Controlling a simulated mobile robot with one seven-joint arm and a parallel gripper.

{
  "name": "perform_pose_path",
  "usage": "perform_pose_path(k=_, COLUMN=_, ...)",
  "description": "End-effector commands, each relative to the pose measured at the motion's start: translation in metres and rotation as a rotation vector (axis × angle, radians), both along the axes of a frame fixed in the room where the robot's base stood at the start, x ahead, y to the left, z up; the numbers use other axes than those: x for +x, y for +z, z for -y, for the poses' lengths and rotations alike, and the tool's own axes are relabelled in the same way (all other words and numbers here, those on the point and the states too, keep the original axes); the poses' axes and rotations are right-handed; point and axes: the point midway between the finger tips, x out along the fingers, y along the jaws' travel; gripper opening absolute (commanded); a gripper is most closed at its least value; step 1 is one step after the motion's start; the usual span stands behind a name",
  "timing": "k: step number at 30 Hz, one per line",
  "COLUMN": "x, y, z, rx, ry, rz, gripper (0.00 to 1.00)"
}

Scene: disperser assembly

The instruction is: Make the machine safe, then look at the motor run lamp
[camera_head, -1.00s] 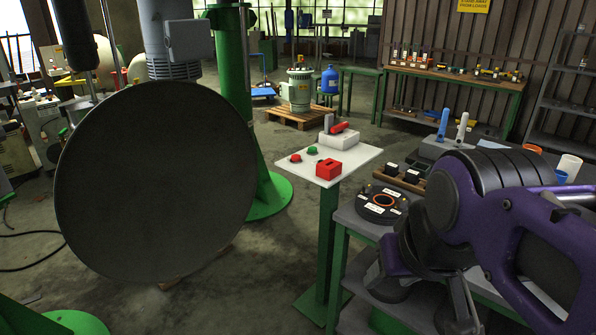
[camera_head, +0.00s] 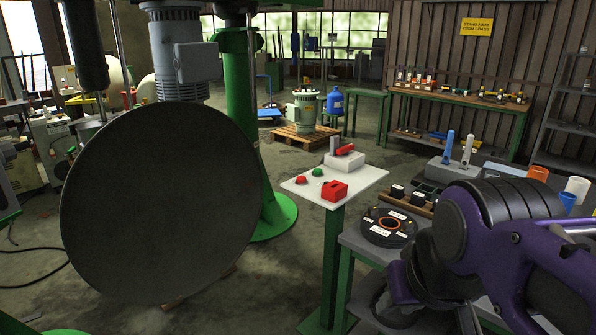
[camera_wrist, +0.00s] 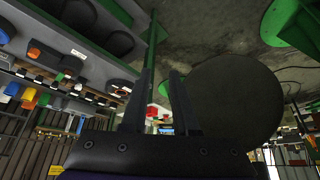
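A white control panel (camera_head: 362,179) stands on a green post. On it are a red button (camera_head: 301,180), a green button or lamp (camera_head: 318,172), a red box (camera_head: 334,191) and a pale box (camera_head: 345,161) with a red lever handle (camera_head: 344,150), tilted slightly up to the right. The grey motor (camera_head: 185,55) stands above a big dark disc at left. I cannot tell which part is the motor run lamp, or whether anything is lit. My gripper is low at right in the head view; in the wrist view its fingers (camera_wrist: 161,75) are apart and empty, clear of the panel.
A bench with a black round part (camera_head: 389,227) and upright handles (camera_head: 447,146) is at right, beside my arm. The large dark disc (camera_head: 160,205) fills the left. A green column (camera_head: 243,100) stands behind it. Open floor lies between the disc and panel post.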

Motion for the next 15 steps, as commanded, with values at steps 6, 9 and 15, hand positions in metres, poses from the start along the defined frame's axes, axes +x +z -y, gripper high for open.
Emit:
perform_pose_path(k=6, x=0.0, y=0.0, z=0.0, rx=0.0, ry=0.0, rz=0.0, gripper=0.0)
perform_pose_path(k=9, x=0.0, y=0.0, z=0.0, rx=0.0, ry=0.0, rz=0.0, gripper=0.0)
perform_pose_path(k=15, x=0.0, y=0.0, z=0.0, rx=0.0, ry=0.0, rz=0.0, gripper=0.0)
